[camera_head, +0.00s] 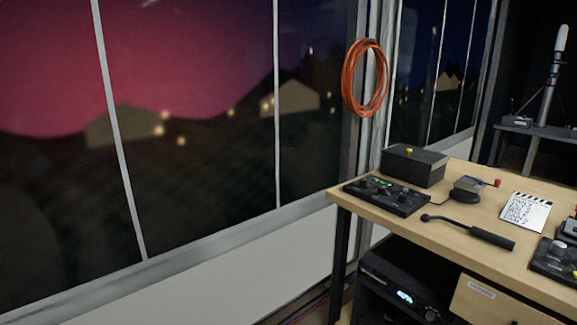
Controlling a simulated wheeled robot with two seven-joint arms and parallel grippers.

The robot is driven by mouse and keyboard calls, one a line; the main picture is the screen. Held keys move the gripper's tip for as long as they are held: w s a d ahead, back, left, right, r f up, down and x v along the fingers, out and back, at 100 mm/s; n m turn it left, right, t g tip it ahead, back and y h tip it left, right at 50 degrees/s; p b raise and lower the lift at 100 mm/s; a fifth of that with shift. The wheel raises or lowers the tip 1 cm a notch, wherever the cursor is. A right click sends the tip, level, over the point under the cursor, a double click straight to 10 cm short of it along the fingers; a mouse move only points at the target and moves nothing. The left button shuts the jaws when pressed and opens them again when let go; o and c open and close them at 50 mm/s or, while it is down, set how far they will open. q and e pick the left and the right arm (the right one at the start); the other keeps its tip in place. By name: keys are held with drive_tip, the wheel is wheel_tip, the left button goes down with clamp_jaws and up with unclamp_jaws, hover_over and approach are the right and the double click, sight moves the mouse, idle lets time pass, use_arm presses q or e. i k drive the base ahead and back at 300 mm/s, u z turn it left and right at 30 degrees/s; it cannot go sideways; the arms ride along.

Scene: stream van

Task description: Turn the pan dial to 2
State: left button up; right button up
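No dial here carries a readable "pan" label, and no pointer position or number can be read. A black control panel with dark knobs and a small green display (387,196) lies at the left end of the wooden desk. A second dark unit with a light grey knob (558,248) is at the right edge of the view, partly cut off. I cannot tell which of these, if either, holds the pan dial. Neither of my grippers shows in the head view.
The wooden desk (450,222) also bears a black box with a yellow button (414,165), a small device with a red knob (468,189), a microphone (470,232) and a clapper-style note (525,211). A rack unit (405,295) sits below. An orange cable coil (348,80) hangs by the windows.

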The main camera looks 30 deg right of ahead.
sight(363, 182)
drive_tip(key=z, duration=0.1)
drive_tip(key=i, duration=1.1)
drive_tip(key=z, duration=0.55)
